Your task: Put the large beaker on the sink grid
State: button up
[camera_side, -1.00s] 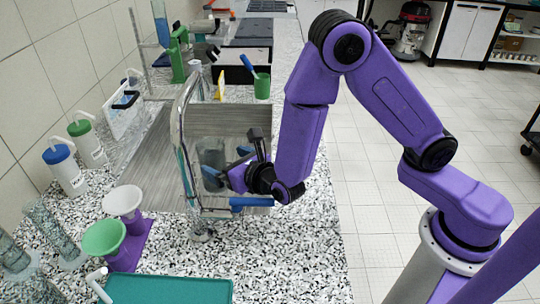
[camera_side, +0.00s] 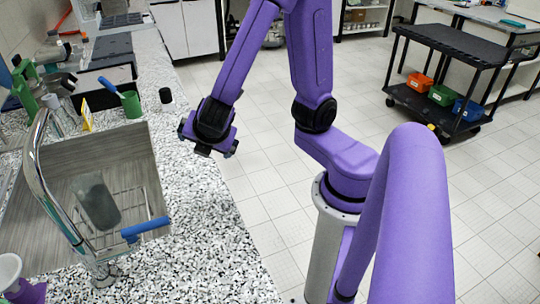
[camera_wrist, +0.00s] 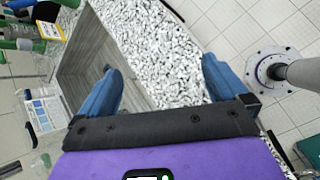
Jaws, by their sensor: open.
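The large beaker (camera_side: 97,203), clear grey glass, stands in the steel sink (camera_side: 130,172) in the side view. It appears to rest on the wire sink grid (camera_side: 127,205), though its base contact is hard to make out. My gripper (camera_side: 208,148) is above the counter's right edge, to the right of the sink and clear of the beaker.
The curved metal faucet (camera_side: 35,170) rises on the sink's left side. A blue bar (camera_side: 145,229) lies at its near edge. Behind the sink are a green cup (camera_side: 131,104), a small black item (camera_side: 166,96) and a yellow card (camera_side: 87,115). The counter (camera_side: 205,225) right of the sink is clear.

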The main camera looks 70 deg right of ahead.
jog(key=s+a+r+m+g+y, duration=0.1)
jog(key=s+m+g+y, duration=0.4)
jog(key=s, duration=1)
jog(key=shift+s+a+r+m+g+y, duration=0.35)
jog(key=shift+m+y, duration=0.25)
jog(key=shift+m, duration=0.4)
